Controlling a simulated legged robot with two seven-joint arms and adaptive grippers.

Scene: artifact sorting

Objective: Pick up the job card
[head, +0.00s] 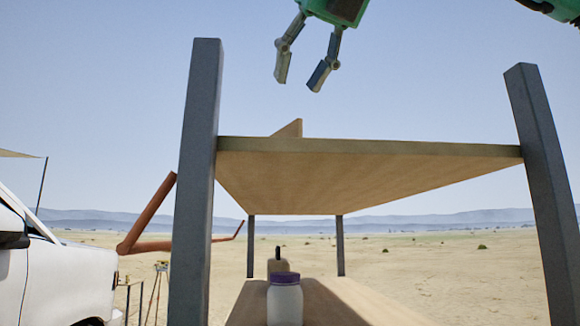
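No other card shows. The top surface of the upper shelf is hidden, as I see it from below.
Grey posts (196,180) and (543,180) frame the shelf on both sides. On the lower shelf (345,305) stand a white jar with a purple lid (285,303) and a tan bottle behind it. A white vehicle (40,270) is at left.

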